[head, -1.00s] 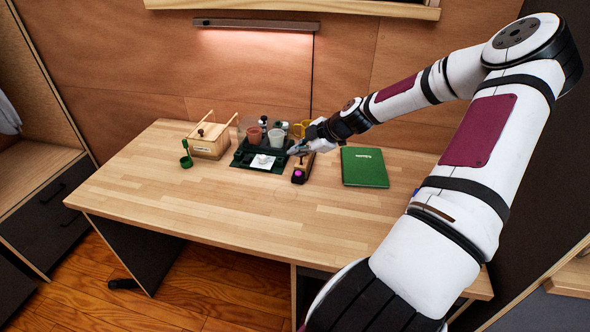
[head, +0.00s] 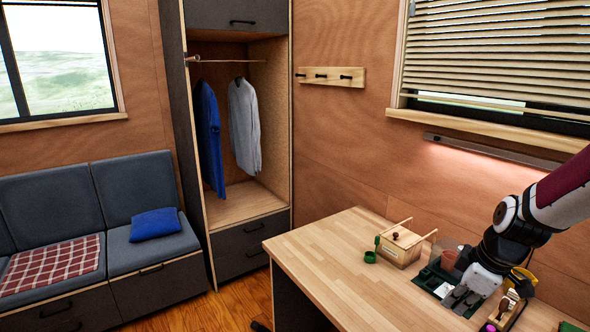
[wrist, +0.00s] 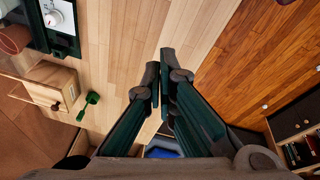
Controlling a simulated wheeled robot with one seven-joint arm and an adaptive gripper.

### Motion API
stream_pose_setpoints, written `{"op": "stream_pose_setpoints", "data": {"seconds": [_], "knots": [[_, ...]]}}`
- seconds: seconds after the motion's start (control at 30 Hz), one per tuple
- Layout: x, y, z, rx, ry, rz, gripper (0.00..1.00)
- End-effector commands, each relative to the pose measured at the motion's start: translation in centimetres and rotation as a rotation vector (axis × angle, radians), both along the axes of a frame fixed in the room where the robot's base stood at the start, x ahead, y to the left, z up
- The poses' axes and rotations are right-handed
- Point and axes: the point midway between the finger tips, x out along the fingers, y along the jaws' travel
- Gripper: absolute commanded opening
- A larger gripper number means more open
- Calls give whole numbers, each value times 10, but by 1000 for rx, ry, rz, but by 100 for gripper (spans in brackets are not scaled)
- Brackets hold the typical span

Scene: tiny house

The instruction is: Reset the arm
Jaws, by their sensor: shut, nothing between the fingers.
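My gripper (head: 462,298) is at the lower right of the head view, above the desk (head: 325,262) and in front of the dark green tray (head: 428,279). In the wrist view, the two dark fingers of my gripper (wrist: 162,80) lie close together with nothing between them. They point over the desk's edge, with wooden floor beyond. My white arm with its dark red panel enters from the right of the head view.
A reddish cup (head: 448,260) is close behind my gripper. The desk's left part is bare. A wardrobe (head: 248,205) and bench (head: 160,240) stand further left.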

Motion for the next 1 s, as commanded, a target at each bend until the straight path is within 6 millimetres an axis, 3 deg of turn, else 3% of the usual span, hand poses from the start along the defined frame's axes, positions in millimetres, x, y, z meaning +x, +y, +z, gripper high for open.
{"op": "stream_pose_setpoints", "data": {"seconds": [0.03,0.37,0.6,0.8,1.0], "knots": [[-7,14,16,-28,19,-22,0],[-67,84,100,-114,47,-303,0],[-125,130,150,-72,-20,-527,0],[-178,158,175,41,-68,-691,0],[-211,170,182,142,-74,-788,0]]}}
